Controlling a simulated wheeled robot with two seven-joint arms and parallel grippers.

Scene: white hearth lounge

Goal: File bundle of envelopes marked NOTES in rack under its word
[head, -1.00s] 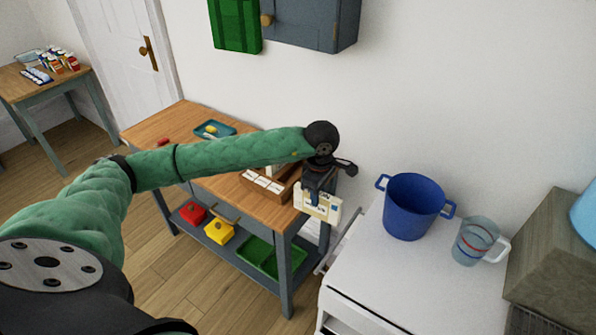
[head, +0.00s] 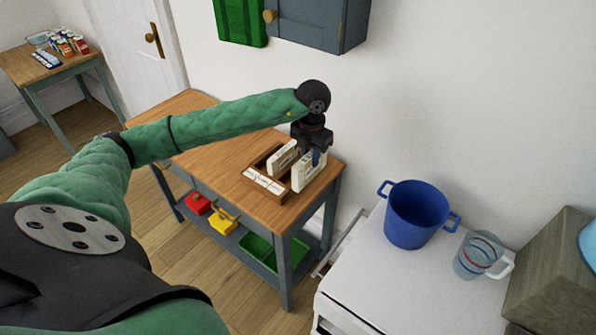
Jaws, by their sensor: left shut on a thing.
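A wooden rack (head: 282,196) with white word labels on its front stands at the right end of the wooden table (head: 222,178). The words are too small to read. A cream bundle (head: 283,158) stands upright in the rack. My left gripper (head: 313,158) is over the rack's right side, shut on a second cream envelope bundle (head: 308,175). This bundle is upright at the rack's right part; I cannot tell whether it rests on the bottom. The gripper hides its top. My right gripper is not in view.
A white counter right of the table holds a blue pot (head: 416,215) and a clear jug (head: 476,256). Red (head: 198,203) and yellow (head: 223,221) boxes and a green tray (head: 258,250) sit on the lower shelf. A blue-grey cabinet (head: 318,22) hangs above.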

